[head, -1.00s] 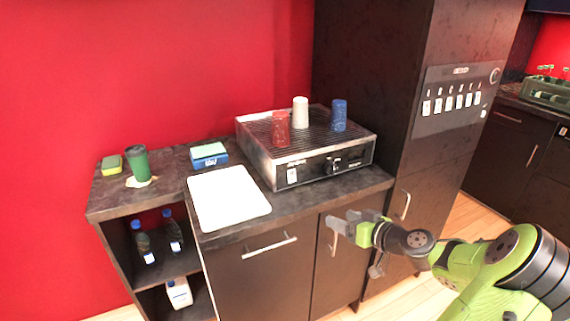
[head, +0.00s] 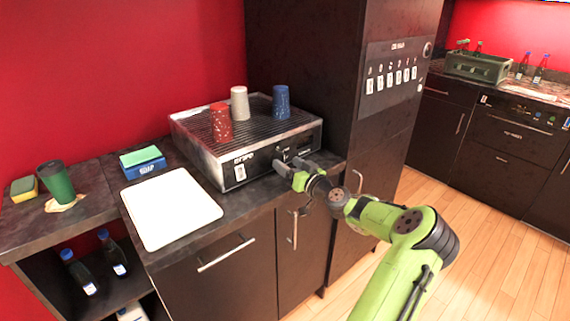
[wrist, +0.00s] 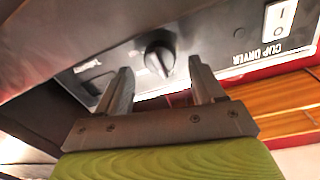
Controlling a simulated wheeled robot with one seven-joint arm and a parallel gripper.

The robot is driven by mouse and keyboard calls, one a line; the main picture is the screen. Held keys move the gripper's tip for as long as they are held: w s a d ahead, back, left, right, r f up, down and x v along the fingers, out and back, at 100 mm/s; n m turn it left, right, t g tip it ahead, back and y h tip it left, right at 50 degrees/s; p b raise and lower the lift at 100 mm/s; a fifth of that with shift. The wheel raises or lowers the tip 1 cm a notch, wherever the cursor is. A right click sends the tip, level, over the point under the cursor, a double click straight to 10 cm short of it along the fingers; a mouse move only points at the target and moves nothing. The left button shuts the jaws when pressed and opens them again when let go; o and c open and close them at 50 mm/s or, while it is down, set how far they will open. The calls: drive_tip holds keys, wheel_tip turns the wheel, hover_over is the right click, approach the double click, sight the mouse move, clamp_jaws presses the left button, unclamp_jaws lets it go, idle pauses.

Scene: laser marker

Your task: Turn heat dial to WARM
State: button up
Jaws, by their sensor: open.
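The cup dryer (head: 206,160) is a dark metal box with a ribbed top, standing on the counter. Its front panel has a round black heat dial (wrist: 160,55) with a pale pointer mark, seen close in the wrist view. A white rocker switch (wrist: 280,16) sits beside the "CUP DRYER" lettering; it also shows in the head view (head: 240,172). My gripper (head: 282,165) is open and empty at the front panel. In the wrist view its two fingers (wrist: 160,82) lie to either side of and just short of the dial. The dial's printed settings are not readable.
Red (head: 221,124), white (head: 240,104) and blue (head: 281,102) cups stand on the dryer. A tall dark cabinet (head: 310,60) stands close on the right.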

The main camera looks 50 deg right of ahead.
sight(281, 159)
drive_tip(key=shift+x, duration=1.15)
drive_tip(key=c, duration=1.1)
drive_tip(key=shift+o, duration=0.2)
